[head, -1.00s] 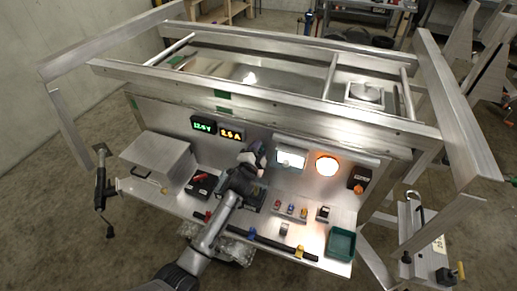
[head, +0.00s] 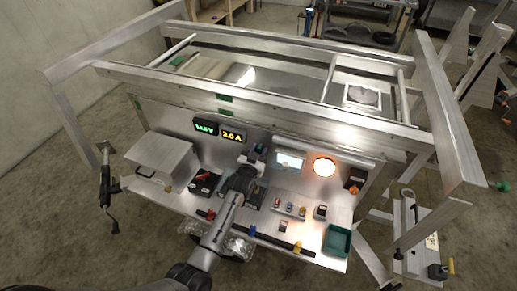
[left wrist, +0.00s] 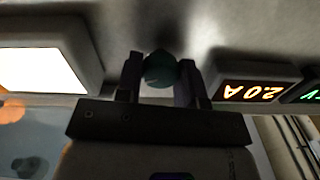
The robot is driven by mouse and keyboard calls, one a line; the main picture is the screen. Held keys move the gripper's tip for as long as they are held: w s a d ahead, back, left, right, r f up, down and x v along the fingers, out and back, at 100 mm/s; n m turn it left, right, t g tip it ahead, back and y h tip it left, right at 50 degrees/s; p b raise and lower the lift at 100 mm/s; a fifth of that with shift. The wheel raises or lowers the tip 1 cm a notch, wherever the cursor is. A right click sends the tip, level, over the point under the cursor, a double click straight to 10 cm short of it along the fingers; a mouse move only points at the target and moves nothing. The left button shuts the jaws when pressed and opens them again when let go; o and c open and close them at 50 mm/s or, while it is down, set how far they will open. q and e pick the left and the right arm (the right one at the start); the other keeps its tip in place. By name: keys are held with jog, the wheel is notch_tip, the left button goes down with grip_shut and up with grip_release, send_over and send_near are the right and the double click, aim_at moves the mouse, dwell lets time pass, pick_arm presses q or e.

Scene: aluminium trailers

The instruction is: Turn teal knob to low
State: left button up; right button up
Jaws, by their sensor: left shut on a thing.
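The teal knob (left wrist: 160,70) is on the metal panel, between the two fingers of my left gripper (left wrist: 160,80) in the left wrist view. My left gripper is shut on the knob. In the head view my left gripper (head: 256,158) reaches the upright panel, below and right of the amber display (head: 232,136), and hides the knob there. The amber display reads 2.0 A; it also shows upside down in the left wrist view (left wrist: 252,91). I cannot read any knob markings. My right gripper is not in view.
A green display (head: 206,128) sits left of the amber one. A lit white panel (head: 289,162) and a glowing round lamp (head: 324,167) are right of the gripper. A metal box (head: 160,155), small switches (head: 289,209) and a green bin (head: 338,240) stand on the shelf.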

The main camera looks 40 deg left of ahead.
pick_arm(q)
jog(key=n+p, duration=0.1)
jog(key=n, duration=0.2)
jog(key=shift+n, duration=0.3)
jog(key=n+p, duration=0.1)
jog(key=n, duration=0.1)
jog(key=shift+n, duration=0.4)
jog(key=n, duration=0.3)
jog(key=shift+a+f, duration=0.1)
jog(key=n, duration=0.3)
jog(key=shift+n, duration=0.3)
jog(key=shift+f, duration=0.1)
jog(key=shift+n, duration=0.3)
jog(key=o, duration=0.9)
